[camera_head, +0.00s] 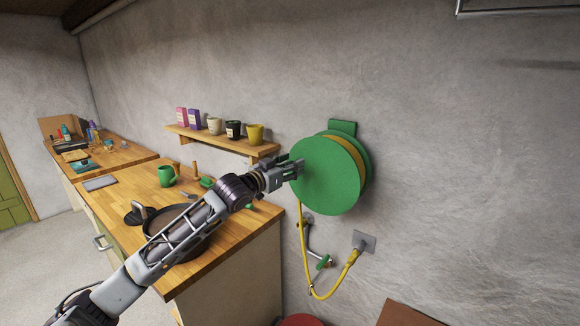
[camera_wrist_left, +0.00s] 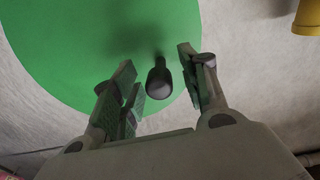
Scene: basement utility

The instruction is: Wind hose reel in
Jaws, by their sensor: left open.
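The green hose reel (camera_head: 328,178) is mounted on the wall, with yellow hose (camera_head: 353,155) wound between its discs. A length of hose (camera_head: 302,235) hangs down and loops up to a grey wall plate. My left gripper (camera_head: 297,167) is at the left edge of the reel's front disc in the head view. In the left wrist view the reel's green face (camera_wrist_left: 70,50) fills much of the picture. A dark crank knob (camera_wrist_left: 158,78) stands between the open fingers of my left gripper (camera_wrist_left: 158,90), with gaps on both sides. My right gripper is not in view.
A wooden counter (camera_head: 240,225) with a dark pan (camera_head: 178,248) and a green mug (camera_head: 166,176) lies below my left arm. A shelf (camera_head: 215,139) with cups and boxes is left of the reel. A tap (camera_head: 322,262) sits below the reel. The wall to the right is mostly clear.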

